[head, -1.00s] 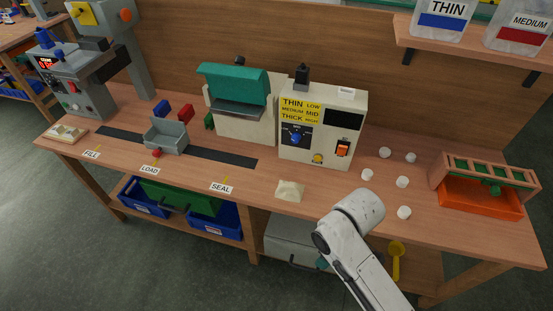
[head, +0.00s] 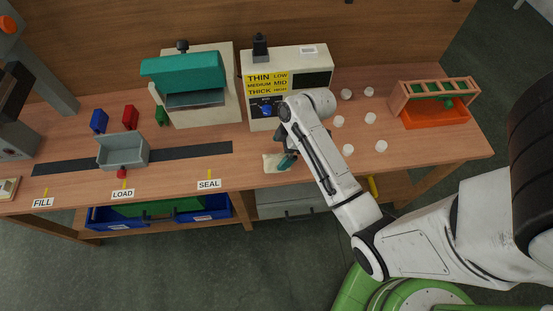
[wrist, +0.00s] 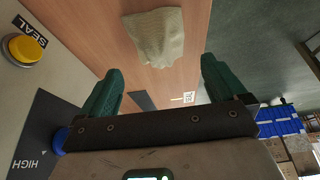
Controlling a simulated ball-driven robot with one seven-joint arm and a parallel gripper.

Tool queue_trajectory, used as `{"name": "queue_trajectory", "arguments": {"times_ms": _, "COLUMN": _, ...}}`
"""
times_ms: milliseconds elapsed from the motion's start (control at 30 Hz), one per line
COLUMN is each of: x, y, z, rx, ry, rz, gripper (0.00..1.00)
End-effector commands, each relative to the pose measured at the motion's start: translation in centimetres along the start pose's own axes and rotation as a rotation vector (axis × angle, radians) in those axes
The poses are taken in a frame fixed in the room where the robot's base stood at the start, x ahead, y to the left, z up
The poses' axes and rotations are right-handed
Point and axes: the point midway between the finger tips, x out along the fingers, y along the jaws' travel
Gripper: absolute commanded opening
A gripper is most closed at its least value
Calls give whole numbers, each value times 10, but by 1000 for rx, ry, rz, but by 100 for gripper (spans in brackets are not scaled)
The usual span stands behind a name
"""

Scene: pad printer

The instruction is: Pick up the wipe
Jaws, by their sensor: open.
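The wipe (wrist: 154,38) is a pale, crumpled cloth lying flat on the wooden bench in the wrist view. In the head view the wipe (head: 270,163) lies near the bench's front edge, right of the SEAL label, partly covered by my gripper. My gripper (wrist: 164,84) has green fingers spread wide apart with nothing between them. The wipe lies ahead of the fingertips, roughly in line with the gap. In the head view my gripper (head: 286,162) is just at the right side of the wipe; whether it touches cannot be told.
The control box (head: 286,58) with a THIN/MEDIUM/THICK panel stands close behind my gripper. The teal-topped sealer (head: 186,82) is to its left. Several white cups (head: 348,149) and an orange tray (head: 436,116) stand right. The grey load holder (head: 124,152) is left.

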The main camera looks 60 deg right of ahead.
Motion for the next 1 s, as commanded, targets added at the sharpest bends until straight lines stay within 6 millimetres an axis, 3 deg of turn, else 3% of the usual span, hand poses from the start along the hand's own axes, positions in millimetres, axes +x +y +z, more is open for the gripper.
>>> {"name": "queue_trajectory", "arguments": {"times_ms": 333, "x": 43, "y": 0, "z": 3, "rx": 1, "ry": 0, "rz": -1, "gripper": 98}}
{"name": "queue_trajectory", "arguments": {"times_ms": 667, "x": 50, "y": 0, "z": 4, "rx": 0, "ry": -1, "rz": 1, "gripper": 98}}
{"name": "queue_trajectory", "arguments": {"times_ms": 1000, "x": 50, "y": 0, "z": 4, "rx": 0, "ry": -1, "rz": 1, "gripper": 66}}
